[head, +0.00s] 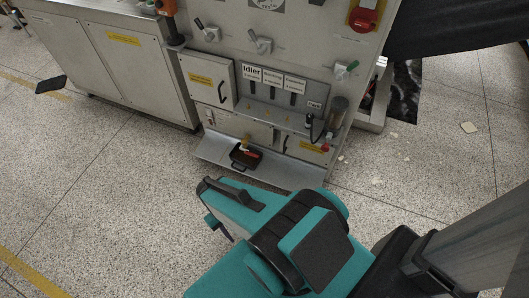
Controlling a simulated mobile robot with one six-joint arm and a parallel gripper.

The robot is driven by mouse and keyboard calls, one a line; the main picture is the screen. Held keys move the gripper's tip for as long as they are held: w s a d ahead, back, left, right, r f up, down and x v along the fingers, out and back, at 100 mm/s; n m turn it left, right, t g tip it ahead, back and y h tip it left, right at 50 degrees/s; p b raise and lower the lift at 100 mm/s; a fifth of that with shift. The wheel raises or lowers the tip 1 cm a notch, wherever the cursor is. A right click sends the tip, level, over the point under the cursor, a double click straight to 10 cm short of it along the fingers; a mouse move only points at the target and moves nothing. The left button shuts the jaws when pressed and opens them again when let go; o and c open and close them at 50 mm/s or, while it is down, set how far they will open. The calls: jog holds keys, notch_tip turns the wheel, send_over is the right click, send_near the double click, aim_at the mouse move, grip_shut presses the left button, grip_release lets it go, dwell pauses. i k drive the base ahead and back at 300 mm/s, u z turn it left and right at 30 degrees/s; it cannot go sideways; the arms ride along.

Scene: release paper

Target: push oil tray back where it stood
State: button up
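The oil tray is most likely the small black tray (245,155) with a handle, on the metal ledge at the foot of the grey machine. Something red and yellow shows in or just behind it. My teal and black arm reaches in from the lower right, and its far end lies in front of and below the tray in the picture. My gripper (213,212) is around that end, partly hidden by my arm. I cannot make out its fingertips or whether they hold anything. A visible gap of ledge and floor separates it from the tray in the picture.
The machine's metal ledge (215,152) juts out over the speckled floor (110,200). A grey cabinet (120,55) stands left. Pale scraps (468,127) lie right.

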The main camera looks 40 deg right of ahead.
aim_at(237, 155)
jog(key=u, duration=0.35)
jog(key=k, duration=0.15)
jog(key=z, duration=1.45)
jog(key=k, duration=0.95)
jog(key=u, duration=0.15)
jog(key=i, duration=0.95)
jog(key=z, duration=0.05)
